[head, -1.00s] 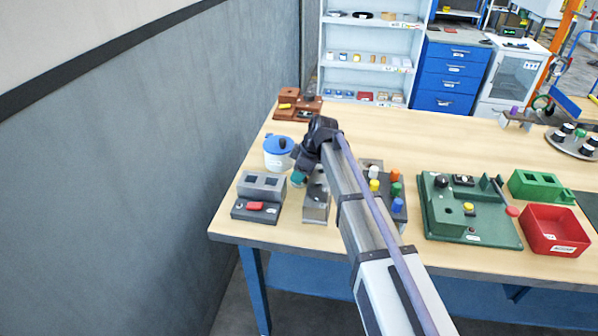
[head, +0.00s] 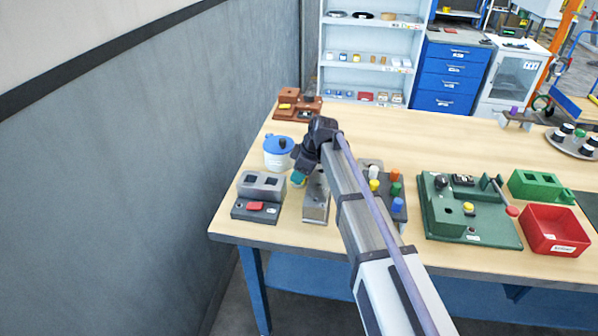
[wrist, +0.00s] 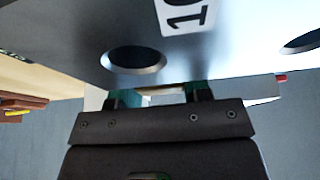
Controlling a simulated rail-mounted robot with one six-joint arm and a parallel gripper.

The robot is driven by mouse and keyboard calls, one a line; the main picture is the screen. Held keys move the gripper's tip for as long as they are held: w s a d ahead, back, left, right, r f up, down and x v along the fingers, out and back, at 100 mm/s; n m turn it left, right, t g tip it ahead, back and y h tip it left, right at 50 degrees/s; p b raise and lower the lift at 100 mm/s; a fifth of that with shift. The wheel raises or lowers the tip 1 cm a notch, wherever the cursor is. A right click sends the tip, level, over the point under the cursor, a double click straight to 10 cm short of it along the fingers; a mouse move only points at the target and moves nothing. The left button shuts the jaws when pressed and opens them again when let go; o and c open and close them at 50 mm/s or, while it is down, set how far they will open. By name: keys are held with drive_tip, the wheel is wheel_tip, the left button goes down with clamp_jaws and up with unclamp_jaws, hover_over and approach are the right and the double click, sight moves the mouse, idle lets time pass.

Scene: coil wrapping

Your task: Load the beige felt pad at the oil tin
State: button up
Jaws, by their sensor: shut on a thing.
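My gripper (head: 298,179) is low over the left end of the table, just right of and in front of a white tin with a blue lid (head: 278,150), which looks like the oil tin. In the wrist view my gripper (wrist: 159,94) is shut, its green-tipped fingers apart with a thin pale beige strip (wrist: 162,91) between them, apparently the felt pad. Most of the pad is hidden by the gripper body. A grey metal surface with round holes and a number label (wrist: 90,30) fills the top of the wrist view, close to the fingers.
A grey block station with a red part (head: 255,206) stands left of a metal block (head: 316,207). A rack of coloured pegs (head: 398,207) is right of my arm. A green fixture board (head: 440,228) and red bin (head: 553,232) lie farther right. The wall is close on the left.

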drive_tip(key=shift+r+p, duration=3.6)
drive_tip(key=shift+f, duration=0.15)
